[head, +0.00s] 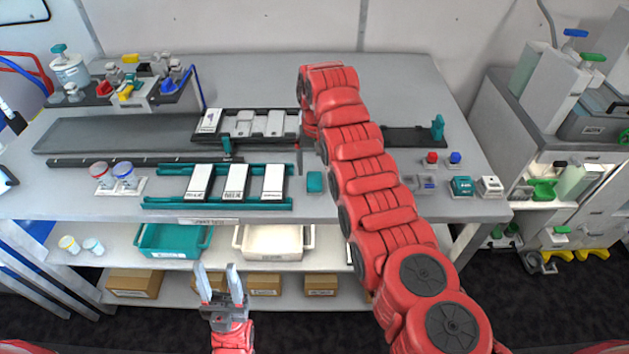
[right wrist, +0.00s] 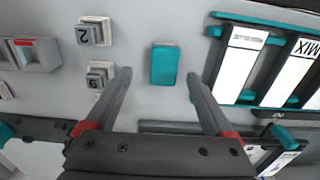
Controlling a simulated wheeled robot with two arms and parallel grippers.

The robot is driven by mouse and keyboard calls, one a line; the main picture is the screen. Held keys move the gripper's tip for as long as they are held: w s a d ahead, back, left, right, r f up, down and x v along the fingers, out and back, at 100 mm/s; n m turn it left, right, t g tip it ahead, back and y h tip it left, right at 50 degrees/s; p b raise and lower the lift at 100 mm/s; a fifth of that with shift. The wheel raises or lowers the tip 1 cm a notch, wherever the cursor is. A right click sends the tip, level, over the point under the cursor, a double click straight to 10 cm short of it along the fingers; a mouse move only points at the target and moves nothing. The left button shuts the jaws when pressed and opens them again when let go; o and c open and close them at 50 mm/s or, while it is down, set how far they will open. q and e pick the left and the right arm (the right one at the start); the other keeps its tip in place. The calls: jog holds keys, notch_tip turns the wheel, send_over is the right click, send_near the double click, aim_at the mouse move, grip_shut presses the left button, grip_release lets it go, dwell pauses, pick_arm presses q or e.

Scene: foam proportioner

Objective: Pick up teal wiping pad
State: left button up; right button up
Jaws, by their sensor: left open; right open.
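The teal wiping pad (head: 315,182) lies flat on the grey table, right of the teal rack. It also shows in the right wrist view (right wrist: 164,65) as a small rounded block, just beyond and between the fingertips. My right gripper (right wrist: 158,76) is open and empty, pointing at the pad with both fingers apart from it. In the head view my right arm mostly hides that gripper. My left gripper (head: 219,272) is open and empty, low in front of the table, away from the pad.
The teal rack (head: 217,204) with white cards stands left of the pad. Small numbered blocks (right wrist: 94,31) sit nearby in the right wrist view. A teal bin (head: 172,240) and a white bin (head: 274,243) are on the shelf below. Bare table surrounds the pad.

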aim_at(315, 178)
jog(key=f, duration=0.2)
jog(key=f+p, duration=0.1)
jog(key=f, duration=0.1)
jog(key=shift+a, duration=0.3)
jog(key=shift+w+f, duration=0.1)
jog(key=shift+f, duration=0.3)
grip_shut()
